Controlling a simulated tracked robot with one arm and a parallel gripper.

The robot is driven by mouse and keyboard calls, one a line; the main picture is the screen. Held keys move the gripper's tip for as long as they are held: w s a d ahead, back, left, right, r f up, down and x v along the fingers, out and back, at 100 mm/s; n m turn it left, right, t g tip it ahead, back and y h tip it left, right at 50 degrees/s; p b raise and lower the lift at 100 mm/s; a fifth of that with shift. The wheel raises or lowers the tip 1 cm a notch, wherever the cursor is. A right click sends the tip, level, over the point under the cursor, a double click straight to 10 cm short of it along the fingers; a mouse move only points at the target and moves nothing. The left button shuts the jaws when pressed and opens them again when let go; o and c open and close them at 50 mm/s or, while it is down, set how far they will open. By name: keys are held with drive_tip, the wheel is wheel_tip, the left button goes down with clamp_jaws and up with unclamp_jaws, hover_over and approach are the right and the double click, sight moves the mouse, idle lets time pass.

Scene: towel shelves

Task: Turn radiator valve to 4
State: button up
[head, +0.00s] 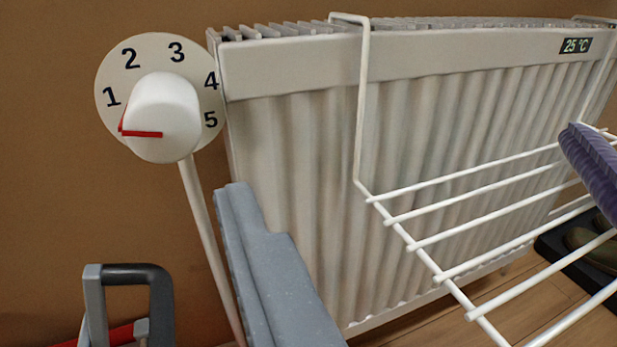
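The radiator valve is at the upper left, at the left end of the radiator (292,75). It has a white round knob (165,105) in front of a cream dial plate (146,52) with black numbers 1 to 5. The 1 is at the left, the 3 near the top, and the 4 and 5 at the right. The knob's red pointer line (142,134) points left, a little below the 1. The knob hides the lower part of the dial.
A blue-grey object (275,285) stands below right of the knob, in front of the radiator's left end. A grey and black handle (160,300) with red beneath is at lower left. A white wire rack (470,247) hangs from the radiator, with a purple towel (595,165) at right.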

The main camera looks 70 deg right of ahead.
sight(162, 138)
drive_tip(key=b+x, duration=0.1)
drive_tip(key=x, duration=0.3)
drive_tip(key=b+x, duration=0.1)
drive_tip(key=x, duration=0.3)
drive_tip(key=s+f+b+x, duration=0.1)
drive_tip(key=x, duration=0.4)
drive_tip(key=shift+w+d+b, duration=0.1)
drive_tip(key=shift+d+b, duration=0.3)
drive_tip(key=shift+d, duration=0.1)
